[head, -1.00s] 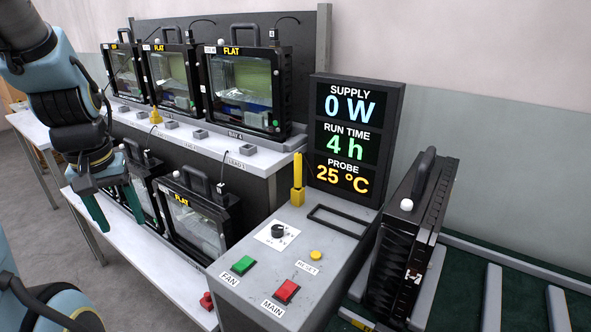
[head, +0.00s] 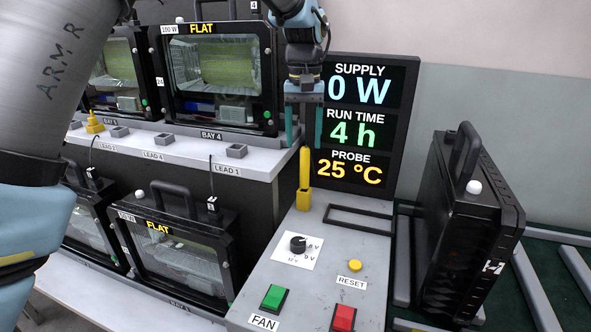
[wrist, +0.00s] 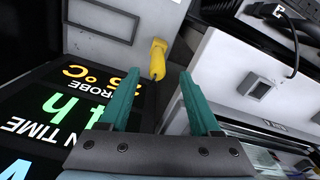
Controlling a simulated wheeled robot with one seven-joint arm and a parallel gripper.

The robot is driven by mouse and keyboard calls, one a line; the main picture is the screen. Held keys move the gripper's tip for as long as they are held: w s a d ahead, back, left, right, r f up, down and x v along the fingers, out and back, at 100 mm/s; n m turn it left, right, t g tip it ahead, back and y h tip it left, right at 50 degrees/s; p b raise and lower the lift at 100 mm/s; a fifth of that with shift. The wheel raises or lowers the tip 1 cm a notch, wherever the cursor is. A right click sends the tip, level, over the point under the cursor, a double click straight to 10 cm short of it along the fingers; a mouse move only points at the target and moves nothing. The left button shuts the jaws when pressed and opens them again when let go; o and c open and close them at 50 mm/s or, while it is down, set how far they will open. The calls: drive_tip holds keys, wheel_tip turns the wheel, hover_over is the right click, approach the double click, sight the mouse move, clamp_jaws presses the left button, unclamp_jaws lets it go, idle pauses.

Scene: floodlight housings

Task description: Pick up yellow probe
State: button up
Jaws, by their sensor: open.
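The yellow probe (head: 304,170) stands upright in a yellow holder (head: 303,199) at the back of the grey control console, just in front of the display board. In the wrist view the probe (wrist: 158,58) shows beyond the fingertips, roughly between their lines. My gripper (head: 303,145) points down with its two green fingers apart, directly above and around the line of the probe's top in the head view. Whether the fingertips flank the probe's top in depth is hard to tell. The gripper (wrist: 160,85) is empty in the wrist view.
The display board (head: 362,190) stands close behind the probe. The shelf (head: 255,163) with floodlight housings (head: 215,75) is close on the left. A black housing (head: 465,240) stands at the right. The console (head: 290,325) carries a knob and buttons.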

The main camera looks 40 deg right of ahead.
drive_tip(key=shift+d, duration=0.1)
drive_tip(key=shift+w+f, duration=0.1)
drive_tip(key=shift+f, duration=0.15)
drive_tip(key=p, duration=0.1)
hover_over(304, 188)
drive_tip(key=w, duration=0.1)
drive_tip(key=f, duration=0.5)
drive_tip(key=shift+w+d, duration=0.1)
drive_tip(key=shift+d, duration=0.25)
drive_tip(key=shift+f+p, duration=1.25)
drive_tip(key=shift+f, duration=1.35)
drive_tip(key=shift+d, duration=0.1)
clamp_jaws()
